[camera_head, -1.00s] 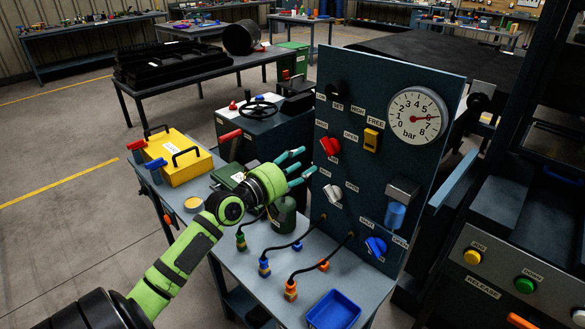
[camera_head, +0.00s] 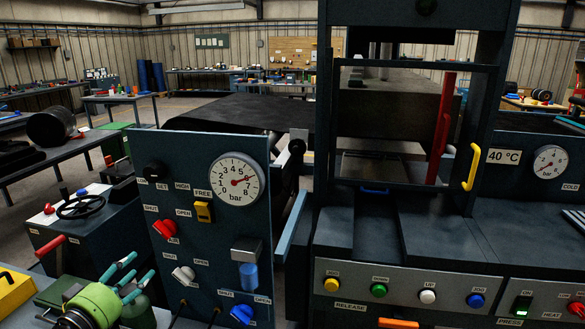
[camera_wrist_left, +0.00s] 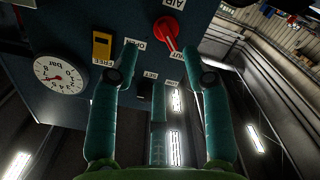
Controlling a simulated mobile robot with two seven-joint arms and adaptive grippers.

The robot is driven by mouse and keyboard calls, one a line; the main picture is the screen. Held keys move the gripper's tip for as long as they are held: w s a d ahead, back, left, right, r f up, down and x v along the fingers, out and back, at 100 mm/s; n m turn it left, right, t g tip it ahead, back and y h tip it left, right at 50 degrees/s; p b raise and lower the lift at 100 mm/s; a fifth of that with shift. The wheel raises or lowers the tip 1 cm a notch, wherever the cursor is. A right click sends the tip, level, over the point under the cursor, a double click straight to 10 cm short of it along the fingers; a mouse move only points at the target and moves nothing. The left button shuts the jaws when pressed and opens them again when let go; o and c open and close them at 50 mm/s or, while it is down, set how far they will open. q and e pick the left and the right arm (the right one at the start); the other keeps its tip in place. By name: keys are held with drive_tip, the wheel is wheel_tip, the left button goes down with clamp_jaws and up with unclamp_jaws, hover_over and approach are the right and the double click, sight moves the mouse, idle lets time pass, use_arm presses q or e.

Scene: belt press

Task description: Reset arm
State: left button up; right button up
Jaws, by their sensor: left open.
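My left gripper (camera_head: 124,277) is a green wrist with teal fingers, low at the left in the head view. Its fingers are spread open and empty, in front of the dark blue control panel (camera_head: 205,225). In the left wrist view the fingers (camera_wrist_left: 160,70) stand apart, with the red AIR knob (camera_wrist_left: 167,27) beyond them and the yellow switch (camera_wrist_left: 102,45) and gauge (camera_wrist_left: 60,75) to the left. I see no contact with the panel. My right gripper is not in view.
The press (camera_head: 400,130) with a yellow-handled guard stands right of the panel. Its button console (camera_head: 400,290) is at the front. A handwheel unit (camera_head: 80,207) and a yellow box (camera_head: 14,290) are at the left. Open floor lies behind the left tables.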

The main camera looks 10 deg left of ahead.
use_arm(q)
drive_tip(key=s+d+f+m+g+h, duration=0.1)
drive_tip(key=s+d+f+m+g, duration=0.2)
drive_tip(key=s+d+f, duration=0.35)
drive_tip(key=s+d+f+m+g, duration=0.35)
drive_tip(key=d+f, duration=0.35)
drive_tip(key=f, duration=0.3)
drive_tip(key=s+d+f+m+g+y, duration=0.1)
drive_tip(key=s+d+f+m+g, duration=0.2)
drive_tip(key=s, duration=0.6)
drive_tip(key=s+d+f+g+y, duration=0.2)
drive_tip(key=s+d+f+g, duration=0.25)
drive_tip(key=s, duration=0.35)
wheel_tip(320, 180, down, 22)
drive_tip(key=s+g, duration=0.1)
drive_tip(key=s, duration=0.2)
drive_tip(key=s+a+f+g, duration=0.1)
drive_tip(key=s+a+f, duration=0.2)
drive_tip(key=s+f, duration=1)
drive_tip(key=shift+s+f+m, duration=0.35)
drive_tip(key=shift+s+f, duration=0.05)
drive_tip(key=shift+s, duration=0.8)
